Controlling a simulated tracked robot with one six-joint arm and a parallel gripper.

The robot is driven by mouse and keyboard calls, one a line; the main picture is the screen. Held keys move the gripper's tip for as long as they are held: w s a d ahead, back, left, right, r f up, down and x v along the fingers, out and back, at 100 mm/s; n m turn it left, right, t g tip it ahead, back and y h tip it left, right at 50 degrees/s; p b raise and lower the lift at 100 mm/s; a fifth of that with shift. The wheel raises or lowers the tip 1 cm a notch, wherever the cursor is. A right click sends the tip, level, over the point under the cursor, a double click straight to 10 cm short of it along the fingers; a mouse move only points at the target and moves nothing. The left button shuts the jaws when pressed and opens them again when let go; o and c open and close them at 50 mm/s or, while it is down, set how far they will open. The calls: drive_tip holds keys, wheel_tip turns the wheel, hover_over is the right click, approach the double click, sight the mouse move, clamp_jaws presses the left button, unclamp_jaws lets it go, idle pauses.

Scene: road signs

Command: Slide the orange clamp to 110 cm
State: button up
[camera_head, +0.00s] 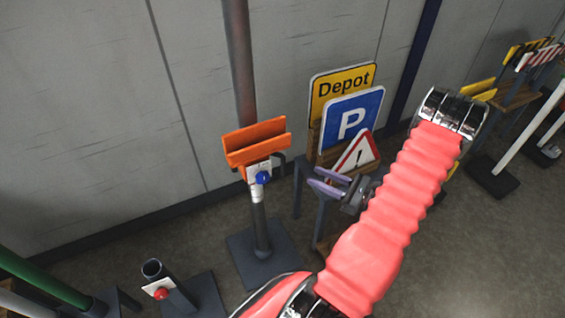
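The orange clamp (256,140) is a bracket with a slot along its top, near the middle left of the head view. It sits on a grey upright pole (238,50) that stands on a dark square base (262,255). A white plate with a blue knob (263,178) is just below the orange part. My gripper (322,182) has purple fingers that point left toward the clamp. The fingers are apart with nothing visible between them, and the gripper is to the right of the knob and a little lower in the picture. I cannot read a height scale on the pole.
A stand with a yellow Depot sign (341,92), a blue P sign (351,121) and a warning triangle (356,157) is behind my gripper. A short tube with a red knob (161,293) is at the lower left. More signs (538,58) stand far right.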

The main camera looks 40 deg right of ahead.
sight(283, 172)
drive_tip(key=shift+w, duration=0.1)
drive_tip(key=x, duration=1.3)
drive_tip(key=shift+w+a, duration=0.2)
drive_tip(key=shift+w, duration=0.1)
clamp_jaws()
idle(0.3)
